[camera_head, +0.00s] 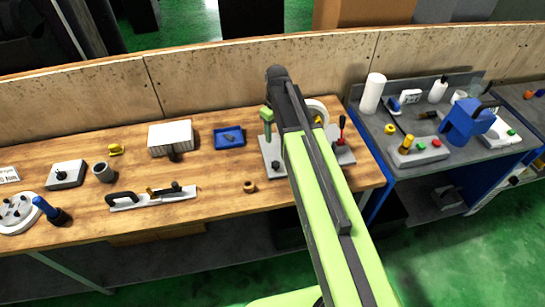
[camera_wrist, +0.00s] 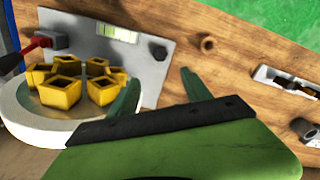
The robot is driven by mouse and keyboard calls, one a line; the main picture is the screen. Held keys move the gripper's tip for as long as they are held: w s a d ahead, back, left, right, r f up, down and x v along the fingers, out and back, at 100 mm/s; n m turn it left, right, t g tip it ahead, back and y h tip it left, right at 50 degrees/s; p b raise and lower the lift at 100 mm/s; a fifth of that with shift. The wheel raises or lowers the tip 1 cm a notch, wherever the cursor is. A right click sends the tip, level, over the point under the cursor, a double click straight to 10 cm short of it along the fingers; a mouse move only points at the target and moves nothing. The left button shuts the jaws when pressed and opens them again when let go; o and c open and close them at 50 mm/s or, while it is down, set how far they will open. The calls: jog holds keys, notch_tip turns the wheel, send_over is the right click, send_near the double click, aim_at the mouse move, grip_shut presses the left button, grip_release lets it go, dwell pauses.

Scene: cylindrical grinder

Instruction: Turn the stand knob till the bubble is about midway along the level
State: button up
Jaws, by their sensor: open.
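The stand is a grey plate (camera_wrist: 146,68) with a small dark knob (camera_wrist: 158,51) near its edge. A pale yellow-green level (camera_wrist: 118,32) lies on the plate beside the knob. The bubble is too small to make out. My gripper (camera_wrist: 160,91) is open, with its two green fingers apart. In the wrist view the knob appears just beyond the gap between the fingertips, with no visible contact. In the head view the plate (camera_head: 270,157) shows partly on both sides of my arm, which hides its middle and the level.
A white round dish (camera_wrist: 25,122) with several yellow cups (camera_wrist: 62,93) stands close by my left finger. A red-handled lever (camera_wrist: 45,41) is at the plate's far end. A small brown ring (camera_head: 249,187) lies near the table front. Bare wood (camera_head: 220,185) surrounds it.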

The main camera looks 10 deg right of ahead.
aim_at(276, 163)
notch_tip(276, 163, down, 18)
jog(key=b, duration=1.7)
jog(key=shift+r, duration=0.2)
